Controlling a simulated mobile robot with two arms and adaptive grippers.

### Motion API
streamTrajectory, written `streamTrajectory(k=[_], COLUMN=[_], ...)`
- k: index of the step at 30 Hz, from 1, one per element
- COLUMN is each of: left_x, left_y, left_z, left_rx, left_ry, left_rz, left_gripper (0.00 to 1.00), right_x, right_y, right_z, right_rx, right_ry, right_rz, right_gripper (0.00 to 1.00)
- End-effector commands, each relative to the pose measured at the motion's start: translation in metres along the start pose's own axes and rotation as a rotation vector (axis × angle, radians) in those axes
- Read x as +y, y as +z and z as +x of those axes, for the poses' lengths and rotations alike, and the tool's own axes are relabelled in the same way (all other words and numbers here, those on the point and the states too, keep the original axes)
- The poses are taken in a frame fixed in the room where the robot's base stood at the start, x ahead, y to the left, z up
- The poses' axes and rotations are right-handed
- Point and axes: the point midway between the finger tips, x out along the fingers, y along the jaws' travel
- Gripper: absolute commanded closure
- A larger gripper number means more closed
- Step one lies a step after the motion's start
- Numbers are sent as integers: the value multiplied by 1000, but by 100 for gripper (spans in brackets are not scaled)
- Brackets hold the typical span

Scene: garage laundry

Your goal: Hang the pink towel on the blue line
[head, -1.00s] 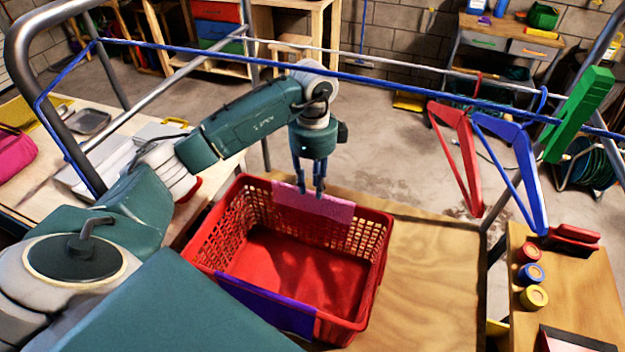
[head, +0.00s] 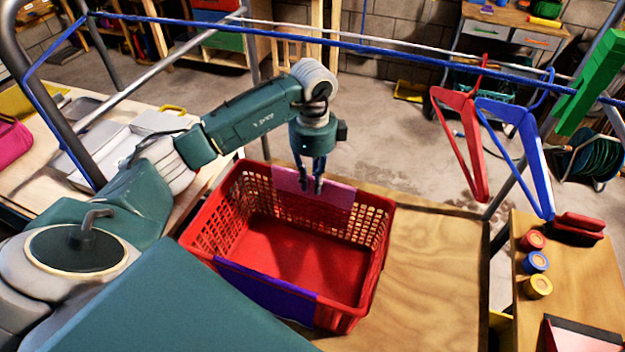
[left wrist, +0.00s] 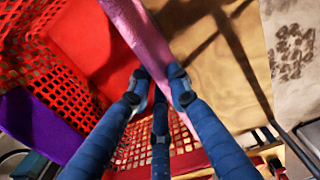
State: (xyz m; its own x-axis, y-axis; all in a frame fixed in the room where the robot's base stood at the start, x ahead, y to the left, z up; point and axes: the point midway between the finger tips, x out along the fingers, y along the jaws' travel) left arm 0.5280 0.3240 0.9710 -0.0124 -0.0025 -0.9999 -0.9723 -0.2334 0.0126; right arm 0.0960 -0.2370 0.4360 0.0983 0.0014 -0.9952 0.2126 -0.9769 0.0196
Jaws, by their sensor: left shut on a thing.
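The pink towel (head: 340,195) is draped over the far rim of the red basket (head: 345,322) in the head view. It shows as a pink strip in the left wrist view (left wrist: 138,28). My left gripper (head: 317,187) points down at the far rim, with its blue fingers shut on the pink towel. Its fingertips also show around the strip in the left wrist view (left wrist: 161,76). The blue line (head: 400,58) runs across the rack above and behind the basket. My right gripper is not in view.
A purple cloth (head: 265,290) hangs over the basket's near rim. A red hanger (head: 463,125) and a blue hanger (head: 520,130) hang at the right, near a large green clothespin (head: 590,85). Several small round tins (head: 536,262) stand on the right table. The wooden tabletop (head: 440,260) right of the basket is clear.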

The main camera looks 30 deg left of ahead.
Motion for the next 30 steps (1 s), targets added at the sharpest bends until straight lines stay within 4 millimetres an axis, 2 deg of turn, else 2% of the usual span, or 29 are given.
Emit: streamTrajectory(k=[14,30], left_x=[0,0], left_y=[0,0], left_z=[-32,-70], left_rx=[1,0], left_ry=[-4,-3], left_rz=[0,0], left_gripper=[100,100], right_x=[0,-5], right_y=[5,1], right_z=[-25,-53], right_rx=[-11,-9], right_ry=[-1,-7], right_rz=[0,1], right_gripper=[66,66])
